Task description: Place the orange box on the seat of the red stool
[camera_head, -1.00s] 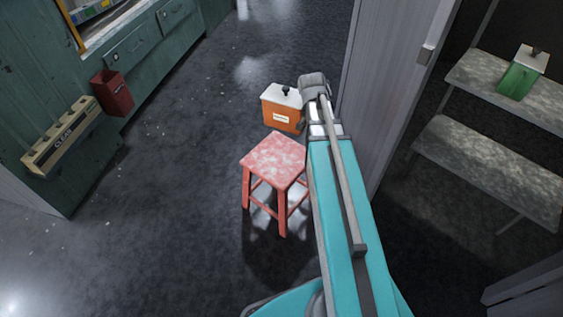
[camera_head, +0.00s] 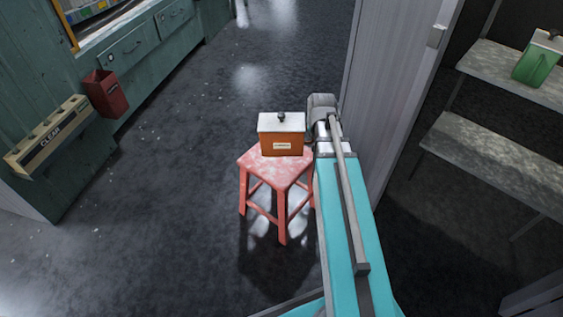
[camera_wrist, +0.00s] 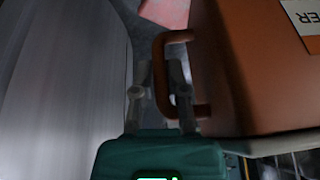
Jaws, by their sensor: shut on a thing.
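The orange box (camera_head: 282,143) with a white lid and a dark knob appears over the rear part of the red stool's seat in the head view. I cannot tell whether its underside touches the seat. The red stool (camera_head: 277,175) stands upright on the floor, and the front of its seat is bare. In the wrist view, my gripper (camera_wrist: 160,75) is shut on the side handle of the orange box (camera_wrist: 245,75). The box fills the right of that view. A red patch of the stool (camera_wrist: 166,11) shows at the top edge.
A pale door or panel (camera_head: 385,90) stands close to the right of my arm. Shelves (camera_head: 490,155) with a green box (camera_head: 537,64) are farther right. Green cabinets with a red bin (camera_head: 106,93) line the left. The floor left of the stool is clear.

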